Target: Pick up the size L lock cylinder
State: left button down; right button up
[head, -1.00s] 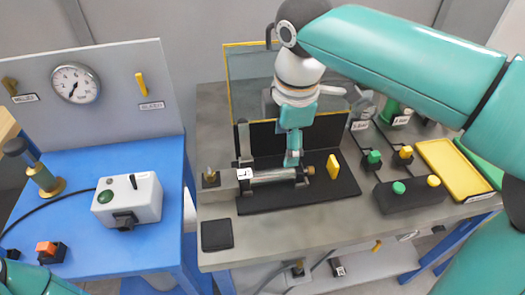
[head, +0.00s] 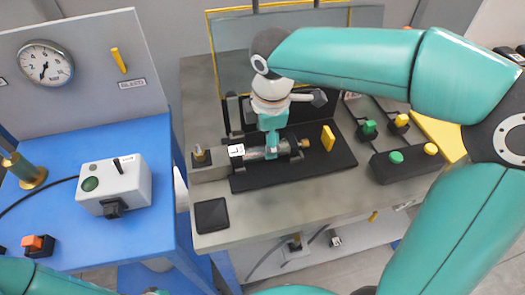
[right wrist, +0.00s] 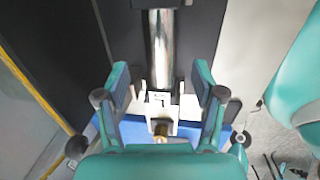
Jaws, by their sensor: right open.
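The size L lock cylinder (head: 254,155) is a shiny metal cylinder lying on a black mat (head: 320,165) on the grey workbench. A white label with an L (head: 237,150) shows at its left end. My right gripper (head: 271,150) points down over the cylinder's middle and hides part of it. My left gripper is not in view.
A block with a brass fitting (head: 199,158) stands left of the cylinder. A yellow handle (head: 328,138) stands close on its right. A framed clear panel (head: 290,50) rises behind. A black two-button box (head: 408,163) sits right. The bench front is mostly clear.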

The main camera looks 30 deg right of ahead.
aim_at(265, 145)
jog(key=shift+w+d+f, duration=0.1)
jog(key=shift+w+f, duration=0.1)
jog(key=shift+f, duration=1.15)
jog(key=shift+w+d+f, duration=0.1)
jog(key=shift+w+f, duration=0.1)
jog(key=shift+f, duration=1.1)
grip_shut()
jog(key=shift+w+r, duration=0.15)
